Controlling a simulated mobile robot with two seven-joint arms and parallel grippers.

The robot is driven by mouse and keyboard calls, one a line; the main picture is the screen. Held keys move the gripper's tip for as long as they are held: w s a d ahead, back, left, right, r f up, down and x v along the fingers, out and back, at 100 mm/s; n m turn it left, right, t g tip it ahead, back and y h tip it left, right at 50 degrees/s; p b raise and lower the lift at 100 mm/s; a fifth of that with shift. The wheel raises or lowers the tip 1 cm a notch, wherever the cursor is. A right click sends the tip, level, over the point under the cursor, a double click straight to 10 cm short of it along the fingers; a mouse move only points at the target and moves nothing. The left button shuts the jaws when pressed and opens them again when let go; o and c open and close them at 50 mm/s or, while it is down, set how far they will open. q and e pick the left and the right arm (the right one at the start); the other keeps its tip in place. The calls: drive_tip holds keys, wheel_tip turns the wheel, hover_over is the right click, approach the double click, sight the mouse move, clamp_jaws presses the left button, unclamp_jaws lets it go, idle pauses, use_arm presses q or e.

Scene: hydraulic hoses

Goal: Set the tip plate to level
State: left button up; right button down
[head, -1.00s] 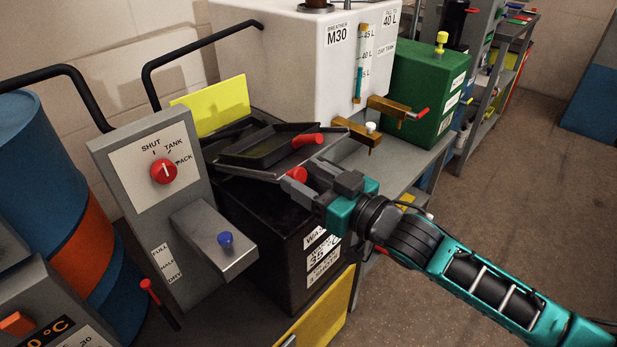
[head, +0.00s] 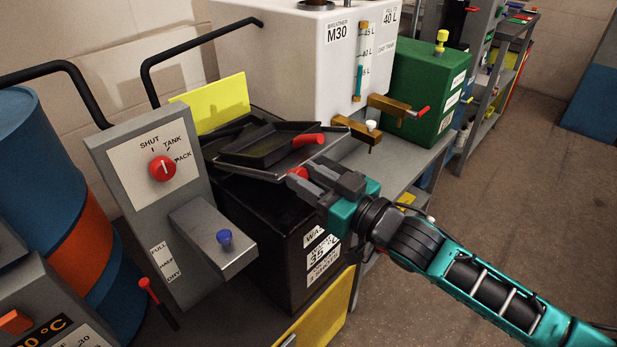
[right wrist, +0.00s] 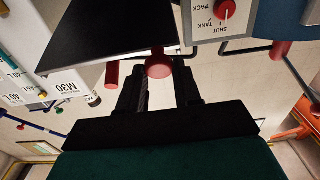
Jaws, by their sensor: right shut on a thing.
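The tip plate (head: 270,174) is a grey plate on top of a black waste bin (head: 268,235). A black tray (head: 262,152) with a red handle (head: 308,139) lies on it. The plate looks close to flat, with perhaps a slight tilt; I cannot tell exactly. A red knob (head: 297,173) sits at its front edge. My right gripper (head: 302,176) is shut on this knob. In the right wrist view the knob (right wrist: 158,66) is between the fingertips, below the dark plate (right wrist: 115,30). My left gripper is not in view.
A white tank (head: 300,60) with brass taps (head: 360,131) stands behind the plate, and a green tank (head: 428,85) to the right. A grey selector panel (head: 150,190) with a red dial stands close on the left. The floor at the right is open.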

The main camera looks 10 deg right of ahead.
wheel_tip(320, 180, down, 12)
drive_tip(key=s+t+y+b, duration=0.1)
drive_tip(key=t+b, duration=0.1)
drive_tip(key=b, duration=0.8)
drive_tip(key=shift+s+d+t+y, duration=0.4)
drive_tip(key=shift+d, duration=0.05)
drive_tip(key=c, duration=1.2)
unclamp_jaws()
drive_tip(key=shift+b, duration=0.3)
drive_tip(key=o, duration=0.4)
drive_tip(key=shift+r, duration=0.25)
drive_tip(key=shift+d, duration=0.1)
